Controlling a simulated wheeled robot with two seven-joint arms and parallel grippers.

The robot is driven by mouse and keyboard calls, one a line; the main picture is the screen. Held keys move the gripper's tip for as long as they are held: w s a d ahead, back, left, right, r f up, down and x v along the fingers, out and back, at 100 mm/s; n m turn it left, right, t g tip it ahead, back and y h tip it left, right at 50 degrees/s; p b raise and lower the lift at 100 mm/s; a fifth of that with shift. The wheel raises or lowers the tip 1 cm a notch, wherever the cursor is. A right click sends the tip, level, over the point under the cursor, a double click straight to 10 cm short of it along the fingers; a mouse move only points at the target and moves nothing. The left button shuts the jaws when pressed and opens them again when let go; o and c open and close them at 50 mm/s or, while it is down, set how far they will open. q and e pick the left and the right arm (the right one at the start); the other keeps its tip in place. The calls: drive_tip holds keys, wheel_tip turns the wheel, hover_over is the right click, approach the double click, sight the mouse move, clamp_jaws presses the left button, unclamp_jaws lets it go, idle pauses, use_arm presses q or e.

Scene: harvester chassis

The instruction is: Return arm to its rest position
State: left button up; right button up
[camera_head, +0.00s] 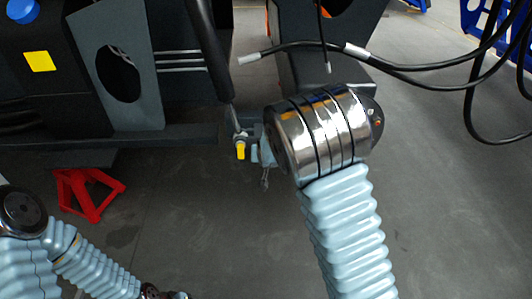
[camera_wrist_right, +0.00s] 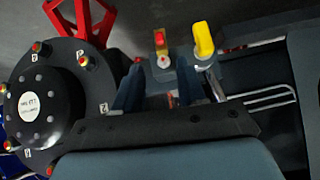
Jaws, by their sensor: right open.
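My right arm reaches up from the bottom of the head view, ending in a banded chrome wrist (camera_head: 322,130). Its gripper is mostly hidden behind that wrist. In the right wrist view my right gripper (camera_wrist_right: 158,88) has its two grey-blue fingers apart, with nothing held between them. A yellow handle (camera_wrist_right: 203,40) stands just beyond the finger on the right, apart from or close to it; I cannot tell which. The same handle (camera_head: 241,150) shows left of the wrist in the head view. My left arm (camera_head: 95,270) is at the bottom left, its gripper out of view.
Dark chassis panels (camera_head: 125,70) fill the upper left, with a dark rod (camera_head: 208,50) slanting down. Black cables (camera_head: 410,68) hang at upper right. A red stand (camera_head: 90,190) is on the floor. A round hub (camera_wrist_right: 50,105) is left in the wrist view. Floor at lower right is clear.

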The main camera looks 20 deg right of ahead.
drive_tip(key=shift+v, duration=1.15)
drive_tip(key=s+a+f+n+g+y, duration=0.1)
drive_tip(key=s+f+g, duration=0.1)
drive_tip(key=s+f, duration=0.65)
drive_tip(key=s+f+g+y, duration=0.1)
drive_tip(key=s+f+g, duration=0.3)
drive_tip(key=f, duration=0.7)
drive_tip(key=s+a+f+g+y, duration=0.1)
drive_tip(key=s+a+f+y, duration=0.1)
drive_tip(key=s, duration=0.6)
drive_tip(key=s+a+f+n+g+y, duration=0.1)
drive_tip(key=s+a+f+y, duration=0.1)
drive_tip(key=s+a+f, duration=0.2)
drive_tip(key=s+a, duration=0.3)
drive_tip(key=shift+s+a+f, duration=0.2)
drive_tip(key=shift+s, duration=0.2)
